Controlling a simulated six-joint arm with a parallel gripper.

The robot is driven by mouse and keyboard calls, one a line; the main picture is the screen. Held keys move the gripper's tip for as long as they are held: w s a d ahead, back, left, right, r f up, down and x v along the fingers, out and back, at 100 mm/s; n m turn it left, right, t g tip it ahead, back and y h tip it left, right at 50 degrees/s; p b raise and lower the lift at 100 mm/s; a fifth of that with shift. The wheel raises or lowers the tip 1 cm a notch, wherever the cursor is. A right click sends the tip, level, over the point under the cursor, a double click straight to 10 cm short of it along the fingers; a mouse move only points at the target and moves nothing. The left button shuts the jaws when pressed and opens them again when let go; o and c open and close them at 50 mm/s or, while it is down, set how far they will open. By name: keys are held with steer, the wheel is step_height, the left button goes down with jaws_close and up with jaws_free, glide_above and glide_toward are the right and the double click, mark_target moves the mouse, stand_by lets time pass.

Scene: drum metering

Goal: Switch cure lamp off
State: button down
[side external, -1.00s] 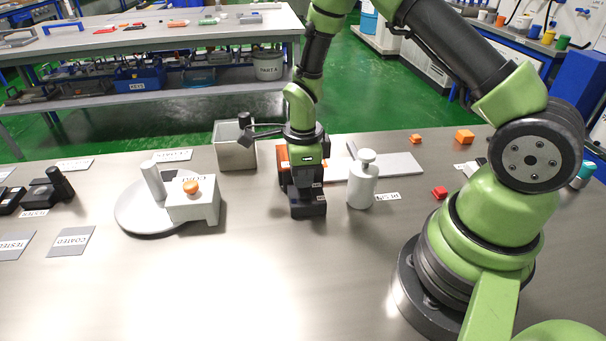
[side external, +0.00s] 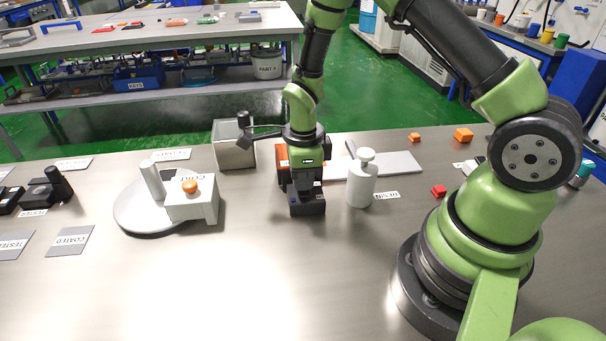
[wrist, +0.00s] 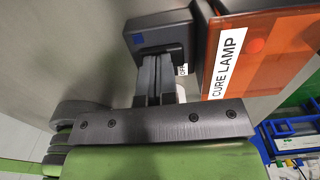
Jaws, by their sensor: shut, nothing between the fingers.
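The cure lamp is an orange panel (wrist: 262,50) with a white CURE LAMP label in the wrist view. In the side view its orange part (side external: 282,160) shows behind and left of my gripper. A dark switch box (wrist: 160,32) with a blue square stands beside the lamp; it also shows in the side view (side external: 307,208). My gripper (wrist: 157,60) is shut and empty, pointing down with its fingertips at the box. The fingers hide part of the box top and most of a small OFF label (wrist: 182,70). I cannot tell whether they touch the switch.
A white pump bottle (side external: 362,182) stands close on the right. A grey open bin (side external: 234,148) is behind on the left. The front of the table is clear.

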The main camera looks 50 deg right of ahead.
step_height(320, 180, up, 14)
stand_by(0.5)
steer(key=shift+w+d+f, duration=0.1)
steer(key=shift+w+d, duration=0.35)
steer(key=shift+d, duration=0.15)
step_height(320, 180, down, 14)
steer(key=shift+f, duration=0.1)
stand_by(0.4)
